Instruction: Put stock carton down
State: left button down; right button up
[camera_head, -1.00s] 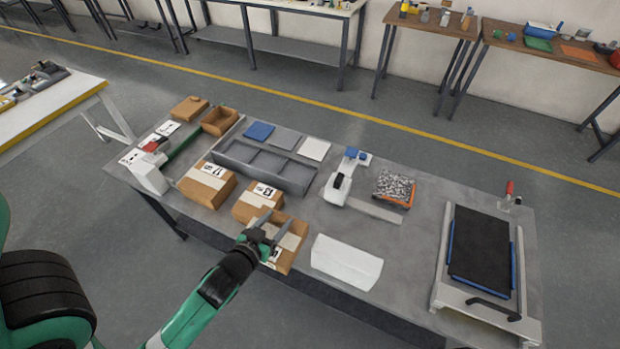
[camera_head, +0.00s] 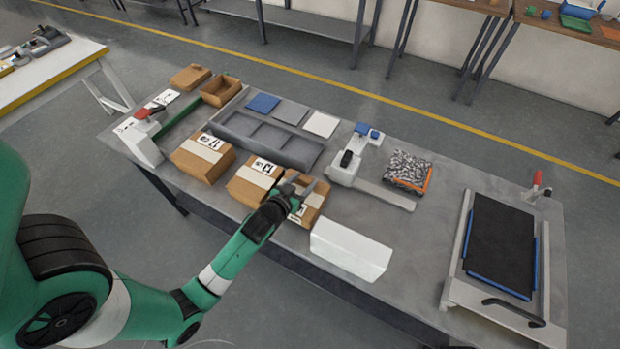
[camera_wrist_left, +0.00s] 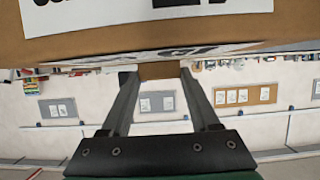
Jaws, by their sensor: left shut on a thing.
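Three brown stock cartons with white labels stand in a row at the table's near side: one at the left (camera_head: 202,157), one in the middle (camera_head: 255,182), and one at the right (camera_head: 313,200). My left gripper (camera_head: 297,188) is shut on the right-hand carton and partly hides it. In the left wrist view a carton (camera_wrist_left: 150,30) with black print on a white label fills the top, and a small brown part (camera_wrist_left: 158,71) shows between the fingers (camera_wrist_left: 158,78). I cannot tell whether the held carton touches the table. My right gripper is not in view.
A white block (camera_head: 350,248) lies just right of the held carton. A grey compartment tray (camera_head: 268,140) and a white device with a grey bar (camera_head: 365,172) stand behind. A black pad on a frame (camera_head: 502,245) is at the right. The grey table (camera_head: 425,235) is bare between.

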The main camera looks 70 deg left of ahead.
aim_at(310, 177)
pick_arm(q)
jog(key=shift+w+a+f, duration=0.3)
jog(key=shift+w+a, duration=0.1)
jog(key=shift+w, duration=0.1)
jog(key=b+x, duration=0.1)
jog(key=x, duration=0.1)
jog(key=f+x, duration=0.1)
jog(key=shift+w+a+f+b, duration=0.1)
jog(key=shift+w+b, duration=0.05)
jog(key=shift+b, duration=0.25)
jog(key=shift+c, duration=0.6)
grip_release()
jog(key=p+v, duration=0.3)
jog(key=v, duration=0.8)
jog(key=shift+s+d+r, duration=0.2)
jog(key=shift+s+d, duration=0.1)
jog(key=shift+s, duration=0.1)
